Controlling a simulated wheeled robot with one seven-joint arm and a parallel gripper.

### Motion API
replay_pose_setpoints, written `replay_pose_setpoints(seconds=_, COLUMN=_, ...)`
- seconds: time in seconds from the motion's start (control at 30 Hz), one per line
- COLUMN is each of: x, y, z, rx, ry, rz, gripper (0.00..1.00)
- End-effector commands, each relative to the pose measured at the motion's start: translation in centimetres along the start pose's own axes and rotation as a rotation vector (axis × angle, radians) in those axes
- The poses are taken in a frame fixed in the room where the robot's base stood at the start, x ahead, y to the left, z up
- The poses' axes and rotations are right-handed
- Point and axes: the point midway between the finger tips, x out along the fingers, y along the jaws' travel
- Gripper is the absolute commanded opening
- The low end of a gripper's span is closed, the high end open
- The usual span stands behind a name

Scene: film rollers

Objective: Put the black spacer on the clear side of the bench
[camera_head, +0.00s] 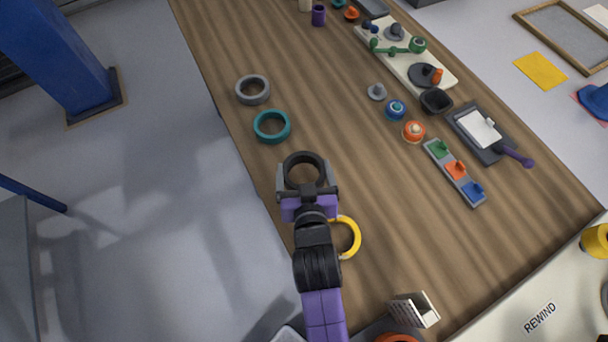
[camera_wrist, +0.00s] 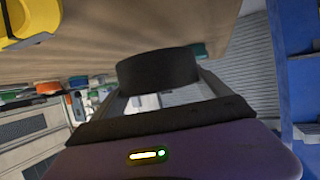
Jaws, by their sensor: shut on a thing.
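The black spacer (camera_head: 303,158) is a thick dark ring near the left edge of the wooden bench (camera_head: 330,110). My gripper (camera_head: 306,178) is shut on it, with a finger at each side of the ring. In the wrist view the black spacer (camera_wrist: 158,68) spans the gap between the fingers. A teal ring (camera_head: 272,126) and a grey ring (camera_head: 252,89) lie beyond it along the same edge. A yellow ring (camera_head: 348,237) lies behind my gripper, partly covered by my arm. I cannot tell whether the black spacer touches the bench.
The right side holds a strip of coloured knobs (camera_head: 454,171), a grey tray with a purple handle (camera_head: 478,133), a black cup (camera_head: 436,101) and an orange knob (camera_head: 414,131). A slotted white block (camera_head: 415,310) stands at the near end. The bench middle is bare.

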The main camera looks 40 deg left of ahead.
Motion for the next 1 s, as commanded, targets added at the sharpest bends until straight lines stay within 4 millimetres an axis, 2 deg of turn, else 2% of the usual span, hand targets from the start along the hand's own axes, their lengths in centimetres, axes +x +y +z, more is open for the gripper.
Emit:
replay_pose_setpoints(seconds=0.2, x=1.1, y=0.0, z=2.6, rx=-0.001, ry=-0.002, rz=-0.001, gripper=0.39)
replay_pose_setpoints(seconds=0.63, x=1.4, y=0.0, z=3.3, rx=0.0, ry=0.0, rz=0.0, gripper=0.39)
replay_pose_setpoints(seconds=0.67, x=1.3, y=0.0, z=3.3, rx=0.0, ry=-0.001, rz=0.0, gripper=0.91)
replay_pose_setpoints(seconds=0.7, x=1.3, y=0.0, z=3.2, rx=0.0, ry=-0.002, rz=0.0, gripper=0.99)
replay_pose_setpoints(seconds=1.0, x=1.2, y=0.0, z=3.0, rx=0.0, ry=-0.002, rz=-0.001, gripper=1.0)
